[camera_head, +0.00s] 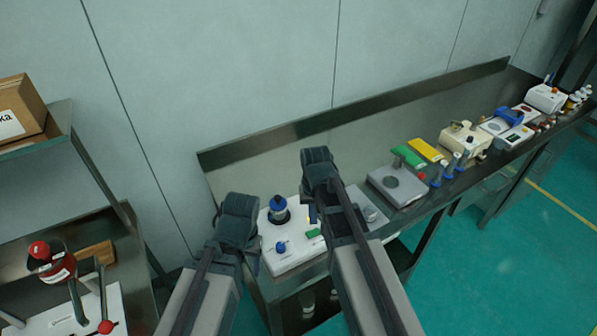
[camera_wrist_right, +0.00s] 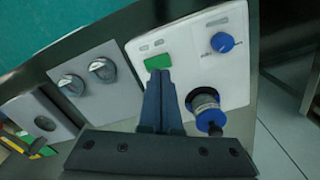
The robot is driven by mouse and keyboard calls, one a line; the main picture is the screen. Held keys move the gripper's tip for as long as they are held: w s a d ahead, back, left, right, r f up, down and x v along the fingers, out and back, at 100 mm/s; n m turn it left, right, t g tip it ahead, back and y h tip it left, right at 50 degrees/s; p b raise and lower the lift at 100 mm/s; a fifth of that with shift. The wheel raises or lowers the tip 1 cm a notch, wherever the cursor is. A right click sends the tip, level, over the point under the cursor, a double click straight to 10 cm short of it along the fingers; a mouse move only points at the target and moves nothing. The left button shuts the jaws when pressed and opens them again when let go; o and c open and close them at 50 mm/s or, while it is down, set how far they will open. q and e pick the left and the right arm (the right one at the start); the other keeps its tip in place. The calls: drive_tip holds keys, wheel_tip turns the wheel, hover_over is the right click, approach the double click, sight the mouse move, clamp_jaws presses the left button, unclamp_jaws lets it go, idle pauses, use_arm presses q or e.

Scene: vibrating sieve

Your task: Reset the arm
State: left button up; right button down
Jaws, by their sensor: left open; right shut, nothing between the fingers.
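My left gripper (camera_head: 237,220) is at the near left of the bench, beside the white device; its fingertips are mostly hidden behind its dark housing. My right gripper (camera_head: 313,213) is above the right part of the white device. In the right wrist view my right gripper (camera_wrist_right: 159,82) is shut and empty, its fingers pointing at the device near a green display (camera_wrist_right: 158,62). I cannot tell the exact gap between the fingers and the device.
A grey unit with two knobs (camera_wrist_right: 102,69) adjoins the device. A grey plate unit (camera_head: 399,184), green and yellow boxes (camera_head: 409,156) and several instruments line the bench to the right. A shelf with a cardboard box (camera_head: 20,108) and a red-topped apparatus (camera_head: 56,266) stands left. The green floor at right is clear.

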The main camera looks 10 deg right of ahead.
use_arm(q)
wheel_tip(320, 180, down, 4)
drive_tip(key=b, duration=0.3)
drive_tip(key=shift+r, duration=0.1)
use_arm(e)
drive_tip(key=s+a+f+n, duration=0.2)
drive_tip(key=s+a, duration=0.2)
drive_tip(key=s, duration=0.2)
drive_tip(key=s+a+f+n+h, duration=0.1)
drive_tip(key=s+a+n, duration=0.2)
drive_tip(key=s, duration=0.3)
drive_tip(key=shift+s+a+f, duration=0.35)
drive_tip(key=shift+a, duration=0.5)
